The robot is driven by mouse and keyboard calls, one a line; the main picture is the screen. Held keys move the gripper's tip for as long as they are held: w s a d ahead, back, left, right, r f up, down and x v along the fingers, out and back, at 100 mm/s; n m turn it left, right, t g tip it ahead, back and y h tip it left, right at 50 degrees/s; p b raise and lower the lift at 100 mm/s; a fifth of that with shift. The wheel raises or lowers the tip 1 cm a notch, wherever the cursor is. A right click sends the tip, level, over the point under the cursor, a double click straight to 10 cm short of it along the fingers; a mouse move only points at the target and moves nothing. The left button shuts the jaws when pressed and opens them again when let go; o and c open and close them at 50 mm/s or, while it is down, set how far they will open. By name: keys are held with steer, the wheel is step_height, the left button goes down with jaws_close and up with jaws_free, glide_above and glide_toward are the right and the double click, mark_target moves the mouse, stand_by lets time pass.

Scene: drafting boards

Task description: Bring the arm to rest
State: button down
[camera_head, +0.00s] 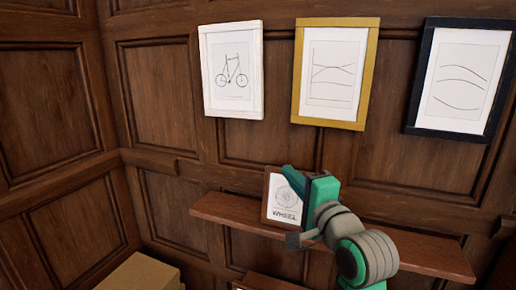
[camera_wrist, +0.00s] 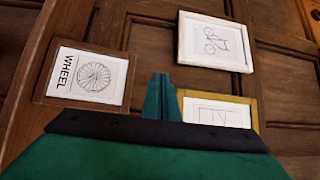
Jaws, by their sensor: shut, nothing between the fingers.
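My arm, green and grey, reaches up from the lower right in the head view. My gripper (camera_head: 288,174) points to the upper left, in front of the shelf (camera_head: 420,255) and overlapping the top right of the small wheel picture (camera_head: 281,201). In the wrist view the fingers of my gripper (camera_wrist: 161,80) are together, with nothing between them. The brown-framed wheel picture stands on the shelf, leaning near the wall. It also shows at the left of the wrist view (camera_wrist: 90,75). I cannot tell the exact gap between it and my gripper.
On the panelled wall hang a white-framed bicycle drawing (camera_head: 233,70), a gold-framed line drawing (camera_head: 334,75) and a black-framed curve drawing (camera_head: 460,78). A tan box (camera_head: 140,275) is low at the left. The shelf's right part is bare beyond my arm.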

step_height(320, 180, down, 22)
steer(key=s+a+h, duration=0.2)
steer(key=h, duration=0.1)
steer(key=s+a+f+n+h, duration=0.1)
steer(key=s+f, duration=0.4)
steer(key=f, duration=0.3)
steer(key=s+a+f+h, duration=0.1)
steer(key=s+f+h, duration=0.1)
steer(key=s+f, duration=0.35)
steer(key=s+a+f+n+g+h, duration=0.15)
steer(key=s+f+n, duration=0.35)
steer(key=s+f, duration=0.85)
steer(key=s+a+r+n+y, duration=0.1)
steer(key=s+n, duration=0.7)
steer(key=s, duration=1.2)
steer(key=shift+s+a+r+g, duration=0.3)
steer(key=shift+a+r+g, duration=0.2)
steer(key=shift+a, duration=0.25)
